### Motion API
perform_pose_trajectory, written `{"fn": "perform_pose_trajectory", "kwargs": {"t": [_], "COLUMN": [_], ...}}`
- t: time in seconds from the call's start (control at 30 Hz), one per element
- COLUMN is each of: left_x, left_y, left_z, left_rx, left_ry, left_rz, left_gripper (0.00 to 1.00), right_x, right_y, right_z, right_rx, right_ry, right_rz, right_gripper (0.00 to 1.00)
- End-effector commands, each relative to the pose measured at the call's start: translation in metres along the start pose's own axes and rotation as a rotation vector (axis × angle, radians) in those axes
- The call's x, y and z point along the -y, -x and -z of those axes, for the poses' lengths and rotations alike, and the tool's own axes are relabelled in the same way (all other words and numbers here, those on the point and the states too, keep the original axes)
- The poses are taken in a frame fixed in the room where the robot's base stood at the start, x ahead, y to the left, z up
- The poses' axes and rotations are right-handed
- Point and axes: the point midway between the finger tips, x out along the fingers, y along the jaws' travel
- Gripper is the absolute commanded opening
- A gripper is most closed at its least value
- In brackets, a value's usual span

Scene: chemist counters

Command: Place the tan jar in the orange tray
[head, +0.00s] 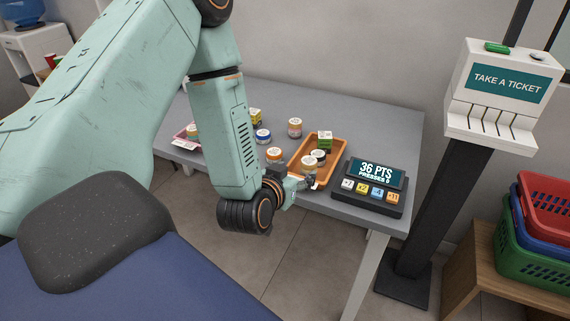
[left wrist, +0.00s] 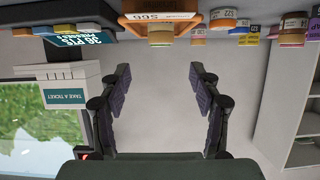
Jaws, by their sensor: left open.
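The orange tray (head: 331,174) lies on the grey table. Two cream-topped jars, one of them tan-sided (head: 308,163), stand in it with a green box (head: 325,140) at its back. Which jar is the task's tan one is hard to tell. A jar with an orange band (head: 274,155) stands just left of the tray. My left gripper (head: 312,183) is at the tray's front edge, open and empty. The left wrist view is upside down: its open fingers (left wrist: 158,85) have nothing between them, and the tray (left wrist: 133,24) with a tan jar (left wrist: 160,38) is at the top.
A points display with buttons (head: 376,178) stands right of the tray. A blue jar (head: 263,136), an orange-banded jar (head: 295,128) and a pink tray (head: 181,139) are farther left and back. A ticket stand (head: 500,85) rises beyond the table's right end.

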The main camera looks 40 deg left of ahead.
Motion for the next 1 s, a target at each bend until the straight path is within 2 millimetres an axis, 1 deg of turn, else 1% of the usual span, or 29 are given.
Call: {"fn": "perform_pose_trajectory", "kwargs": {"t": [0.1,0.17,0.23,0.27,0.3,0.37,0.4,0.47,0.5,0.6,0.7,0.77,0.87,1.0], "left_x": [-0.001,-0.005,-0.015,-0.021,-0.028,-0.036,-0.04,-0.043,-0.043,-0.039,-0.034,-0.032,-0.03,-0.03], "left_y": [0.002,0.004,0.012,0.018,0.029,0.052,0.07,0.1,0.12,0.167,0.201,0.212,0.219,0.219], "left_z": [-0.003,-0.015,-0.045,-0.064,-0.092,-0.136,-0.164,-0.201,-0.223,-0.262,-0.284,-0.29,-0.294,-0.293], "left_rx": [0.008,0.046,0.144,0.205,0.297,0.449,0.553,0.701,0.793,0.985,1.111,1.153,1.18,1.179], "left_ry": [-0.002,-0.009,-0.023,-0.032,-0.044,-0.065,-0.08,-0.101,-0.115,-0.146,-0.168,-0.177,-0.18,-0.179], "left_rz": [-0.003,-0.016,-0.047,-0.064,-0.087,-0.117,-0.133,-0.146,-0.15,-0.148,-0.138,-0.134,-0.13,-0.129], "left_gripper": [0.63,0.63,0.63,0.63,0.63,0.63,0.63,0.63,0.63,0.63,0.63,0.63,0.63,0.63], "right_x": [0.0,0.0,0.0,0.0,0.0,0.0,0.0,0.0,0.0,0.0,0.0,0.0,0.0,0.0], "right_y": [0.0,0.0,0.0,0.0,0.0,0.0,0.0,0.0,0.0,0.0,0.0,0.0,0.0,0.0], "right_z": [0.0,0.0,0.0,0.0,0.0,0.0,0.0,0.0,0.0,0.0,0.0,0.0,0.0,0.0], "right_rx": [0.0,0.0,0.0,0.0,0.0,0.0,0.0,0.0,0.0,0.0,0.0,0.0,0.0,0.0], "right_ry": [0.0,0.0,0.0,0.0,0.0,0.0,0.0,0.0,0.0,0.0,0.0,0.0,0.0,0.0], "right_rz": [0.0,0.0,0.0,0.0,0.0,0.0,0.0,0.0,0.0,0.0,0.0,0.0,0.0,0.0], "right_gripper": [0.4,0.4,0.4,0.4,0.4,0.4,0.4,0.4,0.4,0.4,0.4,0.4,0.4,0.4]}}
